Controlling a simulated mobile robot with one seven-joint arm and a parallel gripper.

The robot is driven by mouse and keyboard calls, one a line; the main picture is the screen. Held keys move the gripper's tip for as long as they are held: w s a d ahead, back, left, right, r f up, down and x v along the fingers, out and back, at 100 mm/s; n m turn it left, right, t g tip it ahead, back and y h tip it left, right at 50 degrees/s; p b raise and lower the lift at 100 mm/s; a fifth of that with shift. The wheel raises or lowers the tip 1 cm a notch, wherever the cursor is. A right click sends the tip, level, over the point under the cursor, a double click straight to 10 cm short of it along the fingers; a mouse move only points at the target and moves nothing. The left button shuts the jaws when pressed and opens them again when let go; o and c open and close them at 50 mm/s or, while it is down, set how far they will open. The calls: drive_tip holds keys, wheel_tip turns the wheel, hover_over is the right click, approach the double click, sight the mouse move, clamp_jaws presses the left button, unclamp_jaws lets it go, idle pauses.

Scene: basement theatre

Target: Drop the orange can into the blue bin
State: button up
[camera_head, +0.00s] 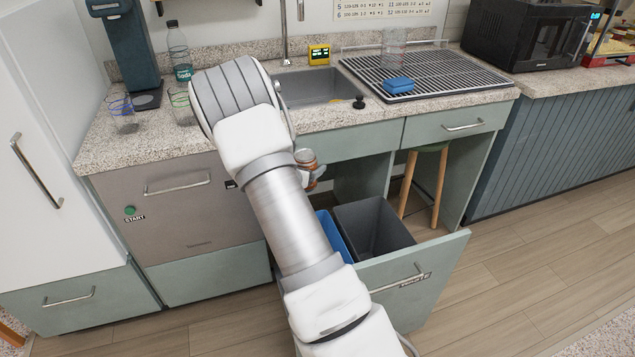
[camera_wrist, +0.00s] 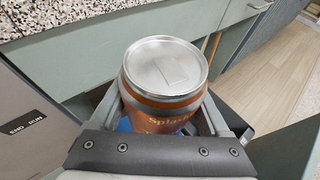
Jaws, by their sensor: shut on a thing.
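The orange can (camera_wrist: 160,112) with a silver lid is upright between the two fingers of my gripper (camera_wrist: 168,98), which is shut on it. In the head view the can (camera_head: 306,160) shows just right of my arm, at about counter-front height, above the open drawer. My arm hides most of the gripper there. The blue bin (camera_head: 334,236) is in the pulled-out drawer, partly hidden behind my arm. In the wrist view a little blue (camera_wrist: 125,124) shows below the can.
A dark grey bin (camera_head: 375,228) stands right of the blue bin in the same drawer (camera_head: 415,280). The granite counter (camera_head: 135,150) with sink (camera_head: 315,88) and drying rack (camera_head: 425,70) lies behind. A wooden stool (camera_head: 440,185) stands under the counter. Floor at right is clear.

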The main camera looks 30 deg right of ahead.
drive_tip(key=d+f+b, duration=0.3)
drive_tip(key=f+b, duration=0.1)
drive_tip(key=f, duration=0.3)
drive_tip(key=shift+w+d+b, duration=0.15)
drive_tip(key=shift+w+b, duration=0.05)
drive_tip(key=shift+b, duration=0.1)
drive_tip(key=shift+m, duration=0.3)
drive_tip(key=o, duration=1.2)
drive_tip(key=shift+c, duration=0.2)
drive_tip(key=p+v, duration=0.3)
drive_tip(key=v, duration=1.4)
drive_tip(key=shift+a, duration=0.3)
drive_tip(key=shift+f, duration=0.1)
